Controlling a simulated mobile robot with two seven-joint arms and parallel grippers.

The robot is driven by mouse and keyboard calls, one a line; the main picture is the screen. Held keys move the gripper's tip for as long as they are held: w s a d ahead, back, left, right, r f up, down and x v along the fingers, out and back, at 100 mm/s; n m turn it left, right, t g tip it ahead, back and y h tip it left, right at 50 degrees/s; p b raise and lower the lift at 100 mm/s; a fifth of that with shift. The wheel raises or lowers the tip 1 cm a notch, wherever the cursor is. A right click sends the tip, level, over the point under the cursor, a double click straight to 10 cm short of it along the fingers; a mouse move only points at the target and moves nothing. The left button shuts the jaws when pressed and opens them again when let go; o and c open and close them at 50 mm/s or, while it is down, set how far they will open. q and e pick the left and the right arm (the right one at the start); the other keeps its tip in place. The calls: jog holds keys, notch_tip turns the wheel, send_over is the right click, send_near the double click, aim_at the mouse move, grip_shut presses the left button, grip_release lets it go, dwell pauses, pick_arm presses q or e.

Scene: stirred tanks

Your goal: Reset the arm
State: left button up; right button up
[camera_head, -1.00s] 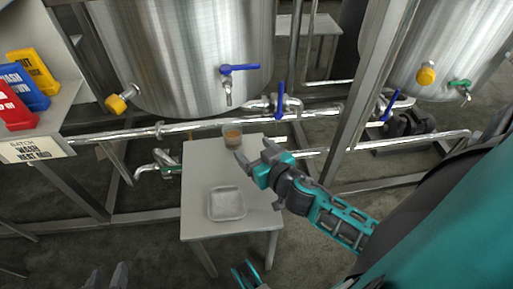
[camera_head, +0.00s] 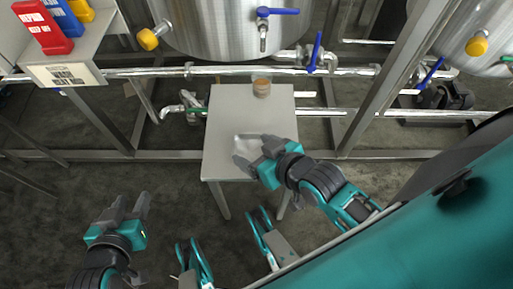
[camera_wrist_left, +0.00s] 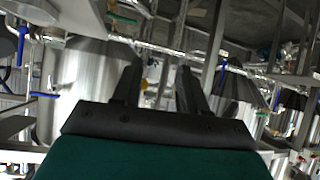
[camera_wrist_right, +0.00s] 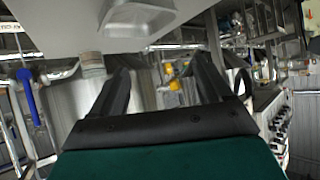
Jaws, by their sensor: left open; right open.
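My right gripper (camera_head: 254,157) is open and empty over the front part of a small white table (camera_head: 222,120). It covers part of a clear shallow tray (camera_head: 246,139) on the table in the head view. My left gripper (camera_head: 131,204) is open and empty, low on the left above the dark floor, apart from the table. In the left wrist view its fingers (camera_wrist_left: 156,85) stand apart with nothing between them. In the right wrist view the fingers (camera_wrist_right: 165,88) are also apart and empty.
A small cup with brown contents (camera_head: 261,87) stands at the table's back edge. Behind it are a steel tank (camera_head: 215,25) with a blue-handled valve (camera_head: 277,12) and pipes (camera_head: 230,70). A shelf with a label (camera_head: 67,75) and coloured blocks is at upper left. The floor at left is free.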

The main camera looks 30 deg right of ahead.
pick_arm(q)
jog(key=s+a+r+y+p, duration=0.1)
jog(key=a+r+p, duration=0.2)
jog(key=r+p, duration=0.9)
jog(key=p, duration=0.6)
jog(key=shift+s+a+r, duration=0.3)
jog(key=shift+s+r, duration=0.05)
jog(key=shift+s, duration=0.05)
pick_arm(e)
jog(key=s+d+r+h, duration=0.1)
jog(key=d+r, duration=0.2)
jog(key=r, duration=0.9)
jog(key=shift+s+d+r, duration=0.3)
jog(key=shift+s, duration=0.1)
pick_arm(q)
jog(key=shift+f, duration=0.1)
